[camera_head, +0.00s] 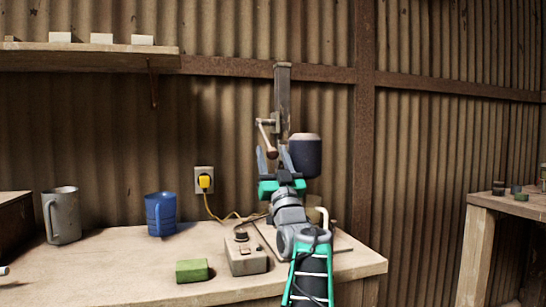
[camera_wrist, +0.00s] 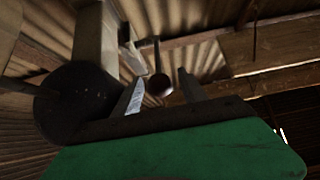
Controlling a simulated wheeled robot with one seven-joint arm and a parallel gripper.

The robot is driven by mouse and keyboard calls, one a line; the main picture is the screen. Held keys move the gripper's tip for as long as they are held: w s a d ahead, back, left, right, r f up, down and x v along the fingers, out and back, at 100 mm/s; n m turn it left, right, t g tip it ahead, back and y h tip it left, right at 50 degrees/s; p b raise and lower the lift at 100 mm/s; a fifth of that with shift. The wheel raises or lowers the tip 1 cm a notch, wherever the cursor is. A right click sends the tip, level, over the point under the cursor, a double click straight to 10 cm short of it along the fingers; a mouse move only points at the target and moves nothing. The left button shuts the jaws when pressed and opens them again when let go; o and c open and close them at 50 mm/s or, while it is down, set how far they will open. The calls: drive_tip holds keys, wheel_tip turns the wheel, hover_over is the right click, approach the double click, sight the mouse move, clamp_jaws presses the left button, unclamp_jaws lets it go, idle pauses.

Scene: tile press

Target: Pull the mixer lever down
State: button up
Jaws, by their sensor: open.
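The mixer lever (camera_head: 264,136) is a thin bar with a rounded brown end, hanging from the side of an upright metal post (camera_head: 282,98). My gripper (camera_head: 273,160) is open, its fingers pointing up just below the lever's end. In the wrist view, the lever's round dark knob (camera_wrist: 159,85) shows between the two fingertips of my gripper (camera_wrist: 161,88), seemingly beyond them. I cannot tell whether they touch. A dark cylinder (camera_head: 305,157), apparently part of the mixer, sits right of the gripper; it looms at left in the wrist view (camera_wrist: 78,105). My arm hides the mixer's base.
On the bench (camera_head: 130,270) are a grey mug (camera_head: 66,215), a blue mug (camera_head: 160,214), a green block (camera_head: 192,271) and a switch box (camera_head: 246,255). A yellow plug (camera_head: 204,182) sits in the wall socket, its cord running near my arm. Another table (camera_head: 510,205) stands right.

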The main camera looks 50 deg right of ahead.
drive_tip(key=v, duration=0.7)
drive_tip(key=shift+s+f, duration=0.2)
drive_tip(key=shift+f, duration=0.1)
